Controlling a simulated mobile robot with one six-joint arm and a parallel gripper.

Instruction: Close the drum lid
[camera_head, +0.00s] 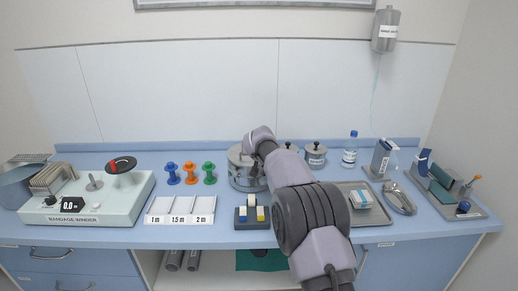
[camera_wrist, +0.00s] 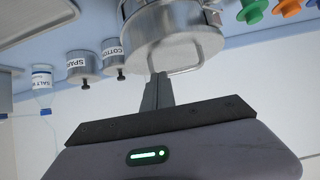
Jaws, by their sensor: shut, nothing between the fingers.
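The steel drum (camera_head: 240,176) stands on the blue counter, left of my arm, which covers its right part in the head view. In the wrist view the drum (camera_wrist: 178,22) is at the top, with a pale round face and a thin wire loop at its near edge. I cannot tell clearly which part is the lid or how far open it is. My gripper (camera_wrist: 160,77) is shut and empty, its fingertips close to the drum's edge and wire loop; contact is unclear. In the head view its fingers are hidden.
Two small lidded steel jars (camera_head: 315,154) stand right of the drum, partly behind my arm. Coloured spools (camera_head: 189,173) and white trays (camera_head: 180,208) are at left, a bandage winder (camera_head: 90,205) farther left. A block holder (camera_head: 252,217) is in front. A metal tray (camera_head: 372,218) and bottle (camera_head: 350,150) are right.

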